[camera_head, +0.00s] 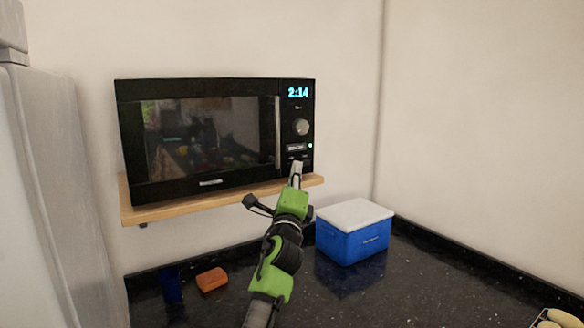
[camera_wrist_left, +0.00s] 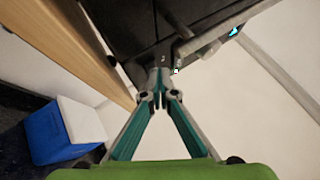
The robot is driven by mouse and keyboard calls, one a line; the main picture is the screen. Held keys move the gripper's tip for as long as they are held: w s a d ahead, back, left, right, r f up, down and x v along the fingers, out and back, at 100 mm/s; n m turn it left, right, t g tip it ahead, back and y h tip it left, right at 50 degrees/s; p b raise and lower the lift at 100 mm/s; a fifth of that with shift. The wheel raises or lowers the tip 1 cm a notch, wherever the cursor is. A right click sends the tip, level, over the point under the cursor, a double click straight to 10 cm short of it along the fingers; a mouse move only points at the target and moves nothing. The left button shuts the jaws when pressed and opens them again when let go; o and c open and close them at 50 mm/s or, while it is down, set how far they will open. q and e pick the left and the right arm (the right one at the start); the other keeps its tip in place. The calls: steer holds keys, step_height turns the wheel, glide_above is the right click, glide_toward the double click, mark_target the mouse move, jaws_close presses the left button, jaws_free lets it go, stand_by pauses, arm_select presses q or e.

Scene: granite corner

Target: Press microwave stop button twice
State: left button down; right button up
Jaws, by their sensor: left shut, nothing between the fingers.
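The black microwave (camera_head: 200,140) sits on a wooden shelf, its door shut and its display (camera_head: 298,92) reading 2:14. Its control panel on the right has a round knob (camera_head: 301,127) and small buttons (camera_head: 297,148) below it. My left gripper (camera_head: 297,168) is shut and empty, its tips in front of the lower part of the panel. In the left wrist view the closed fingertips (camera_wrist_left: 160,72) are close to the microwave's front (camera_wrist_left: 135,35). The tips hide part of the panel, and I cannot tell whether they touch a button. My right gripper is not in view.
The wooden shelf (camera_head: 145,214) juts out under the microwave. A blue cooler with a white lid (camera_head: 352,240) and an orange sponge-like block (camera_head: 211,279) are on the dark granite counter (camera_head: 385,295). A pale cabinet or fridge (camera_head: 45,190) stands at the left.

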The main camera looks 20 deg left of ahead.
arm_select(q)
steer(key=shift+w+a, duration=0.1)
steer(key=shift+a, duration=0.05)
stand_by(0.5)
steer(key=shift+s+d, duration=0.5)
steer(key=shift+d, duration=0.1)
steer(key=shift+d, duration=0.1)
steer(key=shift+s+d+p, duration=0.2)
steer(key=shift+s+d, duration=0.55)
steer(key=shift+d, duration=0.2)
steer(key=shift+s+d+p, duration=0.2)
steer(key=shift+s+d, duration=0.55)
steer(key=shift+d, duration=0.2)
steer(key=shift+f, duration=0.15)
